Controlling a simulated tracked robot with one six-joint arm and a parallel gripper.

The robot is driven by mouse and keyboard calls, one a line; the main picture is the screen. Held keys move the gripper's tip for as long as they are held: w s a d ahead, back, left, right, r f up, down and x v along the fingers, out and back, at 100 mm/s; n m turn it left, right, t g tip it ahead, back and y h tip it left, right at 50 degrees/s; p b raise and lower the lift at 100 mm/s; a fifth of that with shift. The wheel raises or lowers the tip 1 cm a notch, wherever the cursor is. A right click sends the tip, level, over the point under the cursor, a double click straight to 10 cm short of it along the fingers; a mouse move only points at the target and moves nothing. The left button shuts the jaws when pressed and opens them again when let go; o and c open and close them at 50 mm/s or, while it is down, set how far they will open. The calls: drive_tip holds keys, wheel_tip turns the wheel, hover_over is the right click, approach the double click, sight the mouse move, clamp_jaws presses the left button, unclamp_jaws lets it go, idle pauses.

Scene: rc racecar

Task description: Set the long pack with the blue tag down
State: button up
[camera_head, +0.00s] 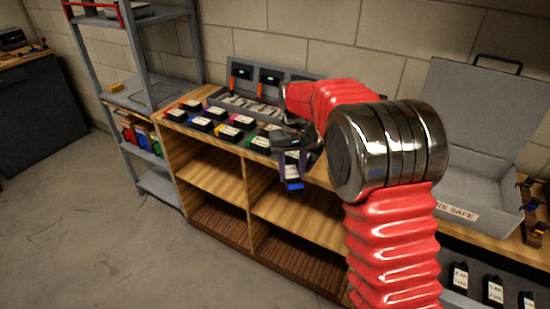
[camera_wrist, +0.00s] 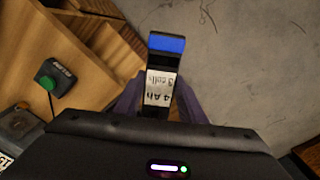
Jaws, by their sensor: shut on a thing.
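The long pack with the blue tag (camera_wrist: 160,85) is dark with a white label that shows handwriting, and its blue end points away from my wrist. In the head view the pack (camera_head: 292,168) hangs steeply tilted in front of the bench's front edge. My gripper (camera_head: 290,152) is shut on it, and purple fingers (camera_wrist: 157,103) flank it in the wrist view. The pack is held in the air, apart from the wooden bench (camera_head: 216,146). The part of the pack nearest my wrist is hidden by the gripper body.
Several short packs with coloured tags (camera_head: 202,124) stand on the bench top. Chargers (camera_head: 270,78) stand behind them. A grey open case (camera_head: 480,180) marked "SAFE" is at the right. Black labelled packs (camera_head: 493,290) are at lower right. Bench shelves (camera_head: 215,175) are empty.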

drive_tip(key=s+d+f+m, duration=0.2)
drive_tip(key=s+d+f, duration=0.2)
drive_tip(key=s+d, duration=0.3)
drive_tip(key=shift+s+d+f, duration=0.15)
drive_tip(key=shift+d+f, duration=0.1)
drive_tip(key=shift+d, duration=0.8)
drive_tip(key=shift+a, duration=0.1)
